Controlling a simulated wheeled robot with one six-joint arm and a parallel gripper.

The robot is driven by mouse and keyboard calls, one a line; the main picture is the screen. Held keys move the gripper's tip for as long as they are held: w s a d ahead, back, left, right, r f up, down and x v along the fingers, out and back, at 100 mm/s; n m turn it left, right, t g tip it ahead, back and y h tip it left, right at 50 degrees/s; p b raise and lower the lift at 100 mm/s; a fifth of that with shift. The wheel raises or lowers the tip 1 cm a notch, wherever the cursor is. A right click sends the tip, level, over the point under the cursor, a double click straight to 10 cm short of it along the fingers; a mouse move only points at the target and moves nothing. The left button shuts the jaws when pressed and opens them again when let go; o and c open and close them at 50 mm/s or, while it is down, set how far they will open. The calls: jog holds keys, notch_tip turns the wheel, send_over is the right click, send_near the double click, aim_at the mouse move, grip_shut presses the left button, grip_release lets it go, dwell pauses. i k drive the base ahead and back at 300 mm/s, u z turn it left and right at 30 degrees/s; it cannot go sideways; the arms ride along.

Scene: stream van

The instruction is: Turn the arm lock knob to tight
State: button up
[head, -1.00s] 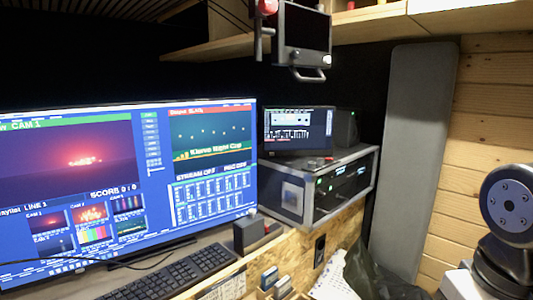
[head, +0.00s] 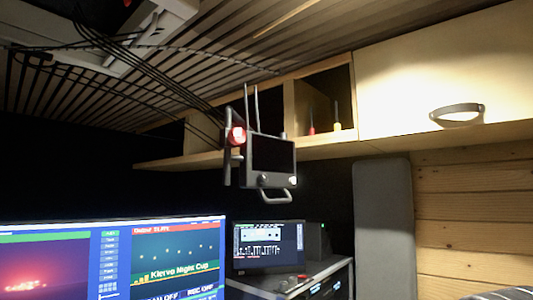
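A red round knob (head: 236,136), likely the arm lock knob, sits on the upright dark bracket (head: 227,155) at the left of a small hanging monitor (head: 273,154). The knob is small in the head view, and I cannot tell whether it is tight or loose. The monitor has a dark screen, small knobs along its lower edge, a handle loop below and two thin antenna-like rods above. My gripper is not in view. Only a sliver of what may be my arm shows at the bottom right corner, well away from the knob.
A wooden shelf (head: 160,163) and a cabinet with a handle (head: 457,111) run behind and above. Black cables (head: 130,60) hang at upper left. A large screen (head: 130,255), a small screen (head: 268,245) and a grey panel (head: 383,225) stand below.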

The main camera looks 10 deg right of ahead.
aim_at(237, 135)
jog(key=k, duration=0.5)
jog(key=z, duration=1.2)
jog(key=k, duration=0.75)
jog(key=u, duration=0.95)
jog(key=i, duration=0.5)
jog(key=z, duration=0.05)
